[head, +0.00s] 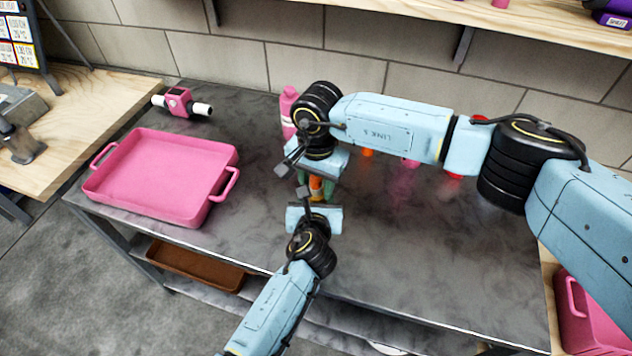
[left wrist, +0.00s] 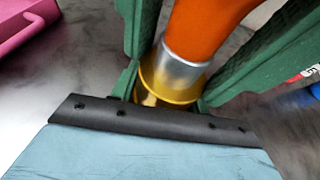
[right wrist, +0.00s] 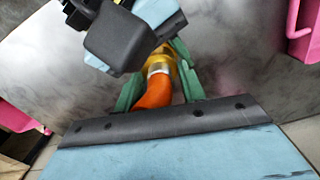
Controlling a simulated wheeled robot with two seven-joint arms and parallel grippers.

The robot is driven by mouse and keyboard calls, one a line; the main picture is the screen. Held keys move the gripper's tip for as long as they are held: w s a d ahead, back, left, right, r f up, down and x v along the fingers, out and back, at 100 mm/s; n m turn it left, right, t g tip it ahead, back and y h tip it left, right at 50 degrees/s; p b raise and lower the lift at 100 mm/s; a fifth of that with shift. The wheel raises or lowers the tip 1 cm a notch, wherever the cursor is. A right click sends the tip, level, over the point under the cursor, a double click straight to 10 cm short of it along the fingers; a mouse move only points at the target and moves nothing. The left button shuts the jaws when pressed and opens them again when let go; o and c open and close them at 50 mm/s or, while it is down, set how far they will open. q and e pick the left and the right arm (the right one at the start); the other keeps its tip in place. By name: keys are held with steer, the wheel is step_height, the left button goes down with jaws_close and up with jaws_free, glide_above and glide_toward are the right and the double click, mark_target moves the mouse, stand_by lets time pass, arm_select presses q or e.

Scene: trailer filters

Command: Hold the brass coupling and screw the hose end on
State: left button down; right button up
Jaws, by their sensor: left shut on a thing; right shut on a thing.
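The brass coupling (left wrist: 168,86) sits between the green fingers of my left gripper (head: 316,198), which is shut on it. The orange hose end (left wrist: 205,28), with a silver collar (left wrist: 181,70), meets the coupling's open end, roughly in line with it. My right gripper (head: 315,178) is shut on the orange hose just behind the collar, as the right wrist view shows the hose (right wrist: 155,92) between its fingers. In the head view the two grippers face each other closely and mostly hide the joint. How far the threads engage cannot be seen.
A pink tray (head: 160,170) stands on the left of the dark bench (head: 420,260). A pink device with white ends (head: 180,101) and a pink bottle (head: 288,108) are at the back. Small red and orange items lie behind my right arm. The bench's front right is clear.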

steer(key=o, duration=1.1)
steer(key=shift+r, duration=2.3)
steer(key=shift+c, duration=0.5)
steer(key=shift+r, duration=0.35)
steer(key=shift+c, duration=0.9)
steer(key=r+n, duration=0.1)
steer(key=r, duration=0.2)
steer(key=r+n, duration=0.1)
steer(key=r, duration=0.1)
steer(key=r+n, duration=0.2)
steer(key=r, duration=0.1)
steer(key=shift+s+d+r, duration=0.15)
steer(key=shift+d+r, duration=0.1)
steer(key=shift+r, duration=0.1)
steer(key=shift+f, duration=0.1)
